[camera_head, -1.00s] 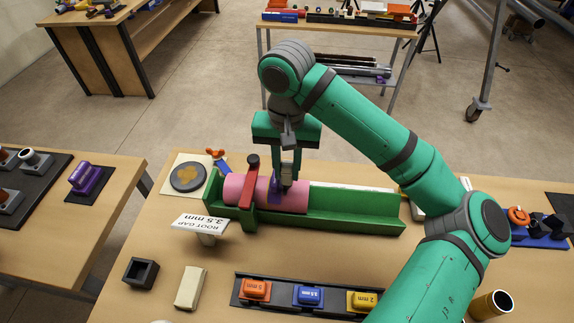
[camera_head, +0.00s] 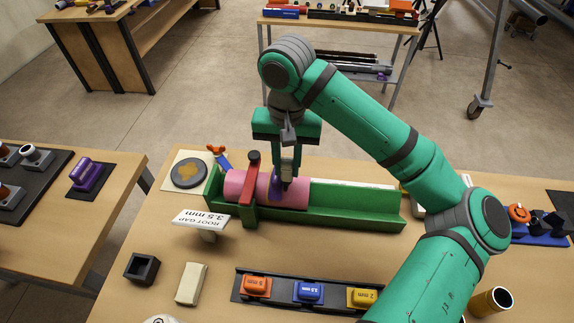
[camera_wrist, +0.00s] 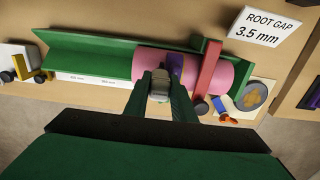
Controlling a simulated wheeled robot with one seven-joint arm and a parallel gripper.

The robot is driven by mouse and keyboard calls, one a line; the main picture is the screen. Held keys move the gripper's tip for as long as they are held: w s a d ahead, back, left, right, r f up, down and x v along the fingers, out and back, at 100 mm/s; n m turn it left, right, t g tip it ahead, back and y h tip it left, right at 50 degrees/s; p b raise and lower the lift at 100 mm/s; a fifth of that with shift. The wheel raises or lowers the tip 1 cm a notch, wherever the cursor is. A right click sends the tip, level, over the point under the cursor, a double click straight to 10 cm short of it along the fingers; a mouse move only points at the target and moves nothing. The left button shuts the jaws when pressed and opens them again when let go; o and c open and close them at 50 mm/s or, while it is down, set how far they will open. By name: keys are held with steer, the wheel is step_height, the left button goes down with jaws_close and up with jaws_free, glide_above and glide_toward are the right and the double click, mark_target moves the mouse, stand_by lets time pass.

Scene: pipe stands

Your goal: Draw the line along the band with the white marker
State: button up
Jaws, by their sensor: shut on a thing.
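A pink pipe (camera_head: 294,196) lies in a green trough (camera_head: 360,209), under a red clamp (camera_head: 250,190). A purple band (camera_head: 274,189) wraps around the pipe just right of the clamp. The band (camera_wrist: 176,66) also shows in the wrist view, beside the fingertips. My gripper (camera_head: 288,168) is over the pipe at the band, shut on a pale grey-white marker (camera_wrist: 160,82). The marker points down at the pipe beside the band. Its tip is mostly hidden, so I cannot tell whether it touches. No drawn line can be made out.
A "ROOT GAP 3.5 mm" sign (camera_head: 201,220) stands in front of the trough. A black tray (camera_head: 278,290) with coloured gap blocks lies nearer, beside a cream block (camera_head: 191,284) and a black square holder (camera_head: 142,268). The trough's right part is empty.

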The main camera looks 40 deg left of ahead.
steer(key=shift+w+a+f, duration=0.15)
steer(key=shift+w+a, duration=0.15)
steer(key=shift+w, duration=0.2)
steer(key=shift+w+a+f, duration=0.1)
steer(key=shift+w+a, duration=0.15)
steer(key=shift+w, duration=0.2)
stand_by(0.6)
steer(key=shift+s+d+r, duration=0.15)
steer(key=shift+s+r, duration=0.05)
steer(key=shift+s, duration=0.1)
steer(key=shift+s+d, duration=0.3)
steer(key=shift+s, duration=0.05)
stand_by(0.5)
steer(key=shift+s+d+f, duration=0.1)
steer(key=shift+s+d, duration=0.05)
steer(key=shift+s, duration=0.15)
steer(key=shift+s+d, duration=0.1)
steer(key=shift+s, duration=0.15)
steer(key=shift+w+a, duration=0.35)
steer(key=shift+w, duration=0.25)
steer(key=shift+w+a, duration=0.3)
steer(key=shift+w, duration=0.25)
stand_by(0.6)
steer(key=shift+w+a, duration=0.1)
steer(key=shift+s+r, duration=0.2)
steer(key=shift+s, duration=0.15)
